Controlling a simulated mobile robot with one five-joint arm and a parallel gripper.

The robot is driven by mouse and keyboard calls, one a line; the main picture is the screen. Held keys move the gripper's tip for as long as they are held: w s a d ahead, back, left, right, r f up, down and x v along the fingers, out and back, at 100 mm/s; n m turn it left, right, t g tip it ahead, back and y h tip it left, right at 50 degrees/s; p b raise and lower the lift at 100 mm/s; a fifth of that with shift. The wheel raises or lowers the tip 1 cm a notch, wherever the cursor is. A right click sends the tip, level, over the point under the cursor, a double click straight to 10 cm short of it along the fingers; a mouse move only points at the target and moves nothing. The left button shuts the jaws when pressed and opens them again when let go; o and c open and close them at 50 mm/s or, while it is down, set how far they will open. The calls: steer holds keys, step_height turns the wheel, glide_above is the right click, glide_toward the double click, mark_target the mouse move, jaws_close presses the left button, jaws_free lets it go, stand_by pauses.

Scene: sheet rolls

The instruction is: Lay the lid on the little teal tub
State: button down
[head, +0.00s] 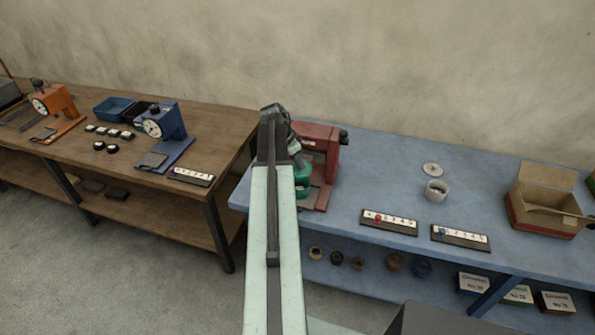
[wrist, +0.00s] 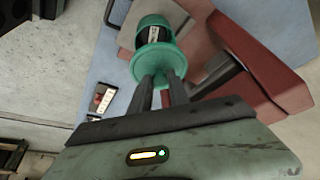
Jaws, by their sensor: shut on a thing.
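My gripper (wrist: 160,82) is shut on a teal piece with a wide round flange, which looks like the lid (wrist: 142,68). Just beyond it in the wrist view is a round teal tub (wrist: 153,20) with a dark middle. The two overlap there, and I cannot tell whether they touch. In the head view, teal parts show beside the end of my arm, an upper one (head: 305,167) and a lower one (head: 303,191), in front of the red machine. My arm hides the gripper's fingers and part of the teal pieces in that view.
The red machine (head: 318,140) stands close on the right on the blue bench (head: 385,170). Number strips (head: 388,222), a white pot (head: 436,191), a pale disc (head: 432,170) and an open cardboard box (head: 545,202) lie further right. A wooden bench (head: 215,125) stands left.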

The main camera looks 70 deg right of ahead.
mark_target(296, 169)
steer(key=shift+f, duration=0.1)
step_height(296, 169, down, 6)
steer(key=b, duration=0.6)
steer(key=shift+f, duration=0.2)
steer(key=shift+f+b, duration=0.4)
steer(key=shift+b, duration=0.05)
stand_by(1.8)
stand_by(0.3)
steer(key=c, duration=1.2)
jaws_free()
steer(key=shift+o, duration=0.2)
steer(key=o, duration=0.5)
